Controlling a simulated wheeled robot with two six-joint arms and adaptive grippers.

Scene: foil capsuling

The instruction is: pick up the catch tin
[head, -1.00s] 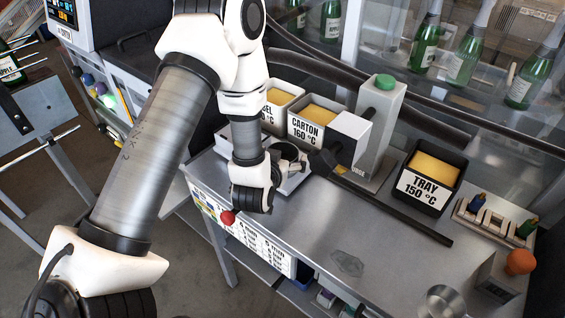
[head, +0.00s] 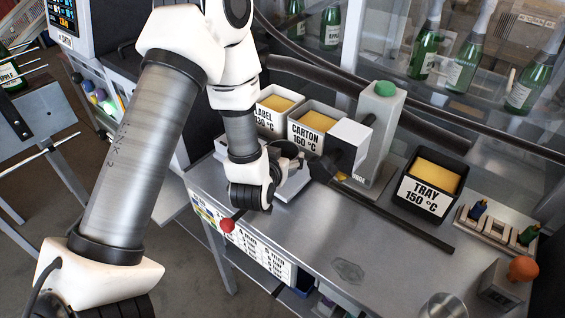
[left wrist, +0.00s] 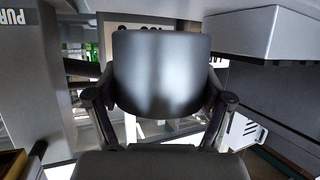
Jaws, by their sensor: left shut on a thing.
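The catch tin (left wrist: 162,72) is a smooth grey, rounded metal vessel. It fills the middle of the left wrist view, between the two dark fingers of my left gripper (left wrist: 160,108). The gripper is shut on it, with one finger at each side. In the head view my left gripper (head: 287,158) is beside the purge nozzle, over a pale plate (head: 292,188) on the bench. There the tin is mostly hidden by the gripper and wrist. I cannot tell whether its base touches the plate. My right gripper is not in view.
The purge stand (head: 379,140) with a green button and a dark bar (head: 395,217) are close on the right. Label and carton bins (head: 312,138) stand behind; the tray bin (head: 425,193) is farther right. A red-knobbed lever (head: 227,225) is in front. The bench's front middle is clear.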

